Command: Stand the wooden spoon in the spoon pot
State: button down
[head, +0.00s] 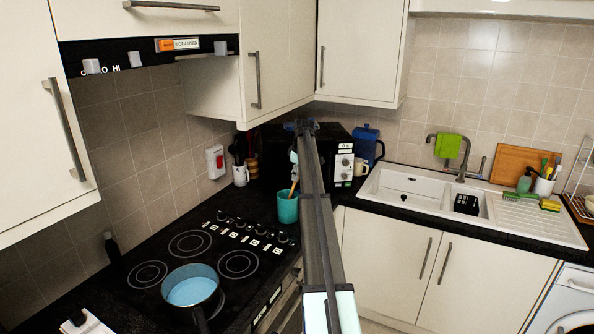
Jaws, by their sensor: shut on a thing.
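The wooden spoon (292,190) shows as a short, tan, slightly tilted length at the mouth of a teal pot (288,209), which I take to be the spoon pot. The pot stands upright on the black worktop behind the hob's right end. The spoon's lower end is hidden by the pot's wall, and I cannot tell how deep it reaches. My gripper (295,177) is above the pot, small and mostly hidden beside my arm. It is shut on the upper part of the spoon. Its fingertips are not clear.
A blue saucepan (191,289) sits on the hob (165,262). A white mug of dark utensils (241,175) stands behind the teal pot, near the black microwave (333,145). A blue jug (367,142) and the white sink (403,191) are to the right. Wall cupboards (281,55) overhang the corner.

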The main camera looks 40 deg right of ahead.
jog(key=shift+f+b, duration=0.35)
jog(key=shift+f, duration=1.25)
jog(key=c, duration=0.9)
grip_release()
jog(key=shift+o, duration=0.2)
jog(key=shift+s+a, duration=0.25)
jog(key=shift+s, duration=1)
